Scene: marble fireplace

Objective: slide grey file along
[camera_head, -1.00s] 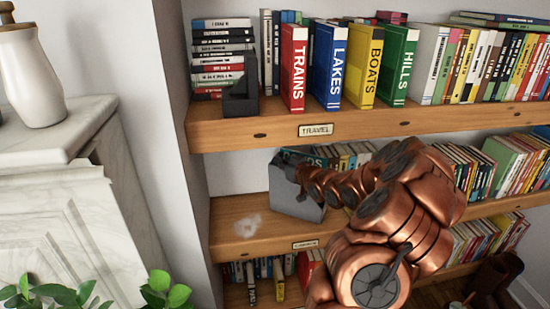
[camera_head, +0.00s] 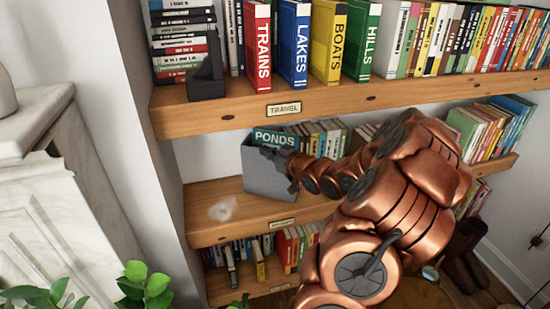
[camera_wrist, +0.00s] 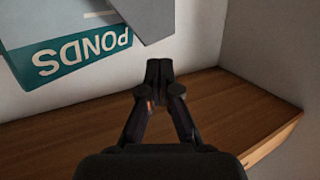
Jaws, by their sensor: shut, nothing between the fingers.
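The grey file (camera_head: 262,182) stands on the middle shelf of the bookcase, near its left end. A teal book marked PONDS (camera_head: 275,137) shows above and behind it. My gripper (camera_head: 268,155) is at the file's upper part in the head view, and my arm hides the file's right side. In the wrist view my gripper (camera_wrist: 158,68) is shut and empty. A grey panel, apparently the file (camera_wrist: 152,18), is just beyond the fingertips; I cannot tell whether they touch. The PONDS book (camera_wrist: 75,52) appears upside down there, on the left.
The upper shelf (camera_head: 225,115) holds upright books and a dark bookend (camera_head: 207,80). More books (camera_head: 325,138) stand right of the file. A whitish patch (camera_head: 222,208) lies on bare shelf to its left. A marble fireplace (camera_head: 50,190) and a plant (camera_head: 140,285) are at left.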

